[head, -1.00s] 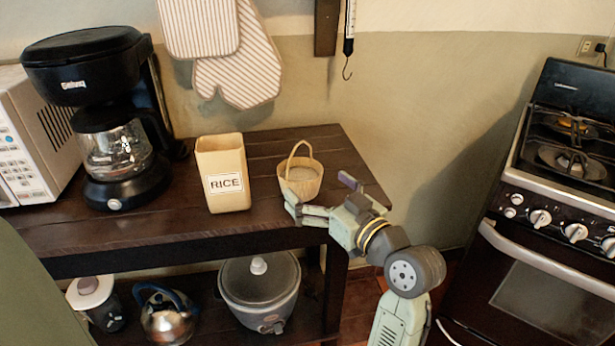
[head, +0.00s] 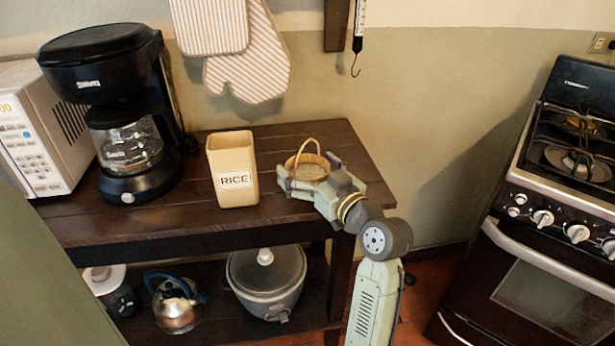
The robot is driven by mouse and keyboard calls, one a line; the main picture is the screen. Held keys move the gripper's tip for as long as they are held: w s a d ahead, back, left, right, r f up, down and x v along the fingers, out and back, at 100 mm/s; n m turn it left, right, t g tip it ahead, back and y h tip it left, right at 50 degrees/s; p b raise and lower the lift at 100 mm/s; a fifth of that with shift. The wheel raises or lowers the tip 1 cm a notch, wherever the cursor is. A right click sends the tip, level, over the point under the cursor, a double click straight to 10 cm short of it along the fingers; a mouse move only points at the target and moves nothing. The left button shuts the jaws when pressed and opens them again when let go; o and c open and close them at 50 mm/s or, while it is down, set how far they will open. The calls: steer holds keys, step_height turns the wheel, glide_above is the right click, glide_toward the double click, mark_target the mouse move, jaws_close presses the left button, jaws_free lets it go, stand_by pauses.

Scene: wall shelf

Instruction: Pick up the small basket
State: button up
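The small basket (head: 309,168) is a light woven basket with a thin arched handle. It stands upright on the dark wooden table, to the right of the rice box. My gripper (head: 308,180) is at the basket, with one finger at its near left side and the other at its right side. The fingers are spread apart around the basket's body. The lower part of the basket is hidden behind my gripper. I cannot tell whether the fingers touch it.
A tan box labelled RICE (head: 233,170) stands close to the left of the basket. A coffee maker (head: 119,115) and a microwave (head: 42,130) are further left. The table (head: 150,222) ends just right of my gripper. A stove (head: 545,225) stands at the right.

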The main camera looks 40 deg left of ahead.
steer(key=c, duration=1.3)
steer(key=shift+o, duration=0.2)
steer(key=shift+r, duration=0.1)
steer(key=shift+r, duration=0.4)
step_height(320, 180, up, 3)
steer(key=shift+f+b, duration=0.1)
steer(key=shift+b, duration=0.45)
steer(key=s+d, duration=0.1)
steer(key=s, duration=0.1)
steer(key=s+d+b, duration=0.1)
steer(key=s, duration=0.2)
steer(key=s+d, duration=0.1)
steer(key=s, duration=0.2)
steer(key=shift+d+b, duration=0.15)
steer(key=shift+b, duration=1.35)
steer(key=b, duration=0.3)
steer(key=shift+s, duration=0.2)
steer(key=s+d+r+b, duration=0.1)
steer(key=s+d+b, duration=0.2)
steer(key=s+b, duration=0.3)
steer(key=b, duration=0.5)
steer(key=shift+s, duration=0.2)
